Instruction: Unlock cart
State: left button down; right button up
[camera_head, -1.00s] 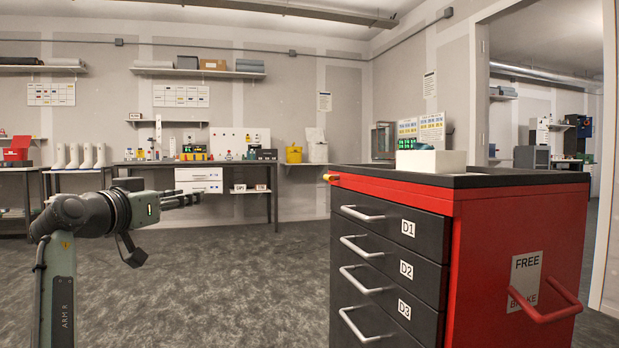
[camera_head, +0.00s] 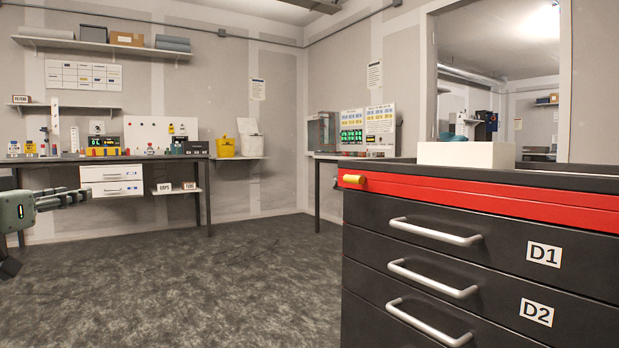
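The cart (camera_head: 590,219) fills the lower right, close in front of me. It has a red top band, a black top and black drawers with silver handles, labelled D1 (camera_head: 544,254) and D2 (camera_head: 537,312). A small yellow knob (camera_head: 354,179) sits at the left front corner of the red band. The cart's side with the FREE/BRAKE sign and red bar is out of view.
A white open box (camera_head: 466,155) stands on the cart top. A long bench (camera_head: 150,157) with bottles and small items runs along the back wall. A glass-sided case (camera_head: 321,132) stands on another table behind the cart. The grey floor (camera_head: 215,285) left of the cart is clear.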

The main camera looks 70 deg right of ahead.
aim_at(359, 179)
jog(key=i+z, duration=0.5)
jog(key=i+j+z, duration=0.3)
jog(key=z, duration=0.15)
jog(key=i+z, duration=0.1)
jog(key=z, duration=0.85)
